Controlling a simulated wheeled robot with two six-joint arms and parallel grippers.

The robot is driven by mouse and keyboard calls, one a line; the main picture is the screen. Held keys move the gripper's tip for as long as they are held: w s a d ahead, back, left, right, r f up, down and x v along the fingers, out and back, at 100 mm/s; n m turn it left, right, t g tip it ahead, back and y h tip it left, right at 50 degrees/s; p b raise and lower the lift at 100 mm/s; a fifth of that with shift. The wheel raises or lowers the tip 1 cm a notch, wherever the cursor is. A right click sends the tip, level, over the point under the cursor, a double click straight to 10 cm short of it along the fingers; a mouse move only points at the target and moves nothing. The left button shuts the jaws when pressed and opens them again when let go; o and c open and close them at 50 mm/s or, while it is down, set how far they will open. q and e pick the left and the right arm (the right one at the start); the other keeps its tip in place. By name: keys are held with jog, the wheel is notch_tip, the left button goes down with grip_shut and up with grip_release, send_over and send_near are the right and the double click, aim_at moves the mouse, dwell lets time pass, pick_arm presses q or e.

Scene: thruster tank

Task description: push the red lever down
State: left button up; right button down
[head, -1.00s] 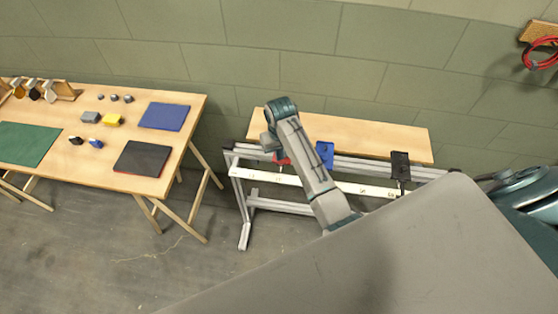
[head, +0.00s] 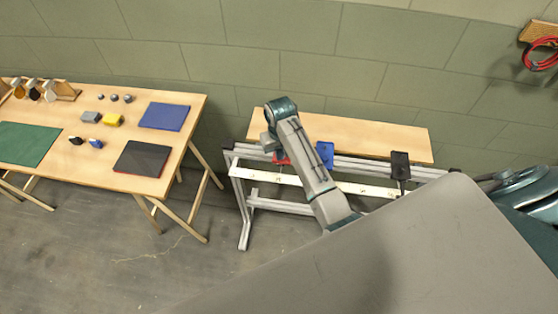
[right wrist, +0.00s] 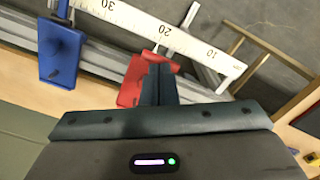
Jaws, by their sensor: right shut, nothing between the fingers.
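The red lever (head: 281,158) is on the metal frame at the wall, partly hidden behind my right arm in the head view. In the right wrist view the red lever (right wrist: 133,80) is a red plate with a narrower part running up to the white ruler strip. My right gripper (head: 267,143) is at the lever. In the right wrist view its shut, empty fingers (right wrist: 158,84) overlap the right side of the red plate. I cannot tell whether they touch it. My left gripper is not in view.
A blue lever (head: 325,155) and a black lever (head: 400,165) stand farther right on the same frame. The ruler strip (right wrist: 165,35) runs along the frame. A wooden table (head: 110,180) with blocks and mats is at the left. Bare floor lies between.

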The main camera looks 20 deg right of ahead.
aim_at(280, 163)
jog(key=shift+f, duration=0.6)
jog(key=shift+s+a, duration=0.1)
dwell(0.4)
jog(key=shift+s+a+f+p, duration=0.4)
jog(key=shift+s+f, duration=0.1)
jog(key=shift+s, duration=0.15)
jog(key=shift+s+a+f, duration=0.1)
jog(key=shift+s+f, duration=0.05)
jog(key=shift+f, duration=0.25)
jog(key=shift+s+a+f, duration=0.25)
jog(key=shift+s+f, duration=0.05)
jog(key=shift+f, duration=0.2)
